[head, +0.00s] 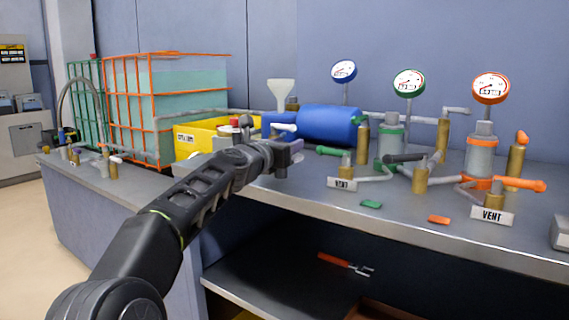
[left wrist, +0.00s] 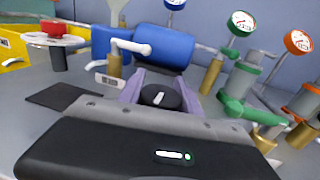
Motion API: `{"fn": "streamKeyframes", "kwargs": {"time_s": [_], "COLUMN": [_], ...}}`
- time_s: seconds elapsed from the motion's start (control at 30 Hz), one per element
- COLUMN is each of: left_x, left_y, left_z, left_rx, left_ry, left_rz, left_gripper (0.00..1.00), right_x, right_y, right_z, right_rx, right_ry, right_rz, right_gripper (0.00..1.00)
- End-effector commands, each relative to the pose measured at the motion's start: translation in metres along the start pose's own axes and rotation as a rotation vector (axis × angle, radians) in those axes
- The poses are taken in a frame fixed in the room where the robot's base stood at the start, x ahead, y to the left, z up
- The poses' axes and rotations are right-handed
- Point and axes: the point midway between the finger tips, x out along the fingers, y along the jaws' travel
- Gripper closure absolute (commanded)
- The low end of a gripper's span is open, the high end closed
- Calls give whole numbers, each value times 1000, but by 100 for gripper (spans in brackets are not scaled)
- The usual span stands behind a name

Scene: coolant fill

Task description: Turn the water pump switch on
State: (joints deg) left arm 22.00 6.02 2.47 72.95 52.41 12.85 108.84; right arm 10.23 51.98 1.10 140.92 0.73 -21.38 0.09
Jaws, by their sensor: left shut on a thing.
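The water pump switch appears to be a round black knob (left wrist: 160,97) with a white pointer mark, in the left wrist view. My left gripper (left wrist: 161,94) has its two purple fingers on either side of the knob and is shut on it. The pointer is tilted slightly to the right of upright in that view. In the head view my left gripper (head: 286,152) is at the near left edge of the bench, in front of the blue cylinder (head: 330,123), which also shows in the left wrist view (left wrist: 165,47). The knob is hidden there behind the gripper. My right gripper is not in view.
A white-handled valve (left wrist: 130,47) stands just beyond the fingers. A yellow bin (head: 205,137) and caged tanks (head: 160,108) are at the left. Gauges, brass valves and VENT signs (head: 492,215) fill the right. Green (head: 371,204) and orange tags lie on the front bench top.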

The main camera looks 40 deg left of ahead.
Motion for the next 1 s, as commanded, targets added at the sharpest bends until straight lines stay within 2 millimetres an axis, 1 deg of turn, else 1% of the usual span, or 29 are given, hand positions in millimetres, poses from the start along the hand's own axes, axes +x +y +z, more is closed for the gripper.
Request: {"fn": "streamKeyframes", "kwargs": {"time_s": [0.03, 0.17, 0.27, 0.5, 0.7, 0.83, 1.0], "left_x": [1, 2, 1, 0, -2, -3, -5], "left_y": [3, -2, -5, -12, -16, -18, -18], "left_z": [0, 1, 3, 6, 5, 2, 0], "left_rx": [-3, -2, -1, -1, 1, 2, 2], "left_ry": [12, -1, 0, 1, 1, -2, -4], "left_rz": [-32, -139, -228, -422, -527, -562, -579], "left_gripper": [100, 99, 99, 99, 99, 99, 99], "right_x": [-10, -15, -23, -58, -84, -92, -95], "right_y": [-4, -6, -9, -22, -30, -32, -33], "right_z": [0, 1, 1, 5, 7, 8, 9], "right_rx": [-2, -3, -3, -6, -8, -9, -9], "right_ry": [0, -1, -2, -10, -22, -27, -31], "right_rz": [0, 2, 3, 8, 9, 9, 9], "right_gripper": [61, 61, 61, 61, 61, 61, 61]}}
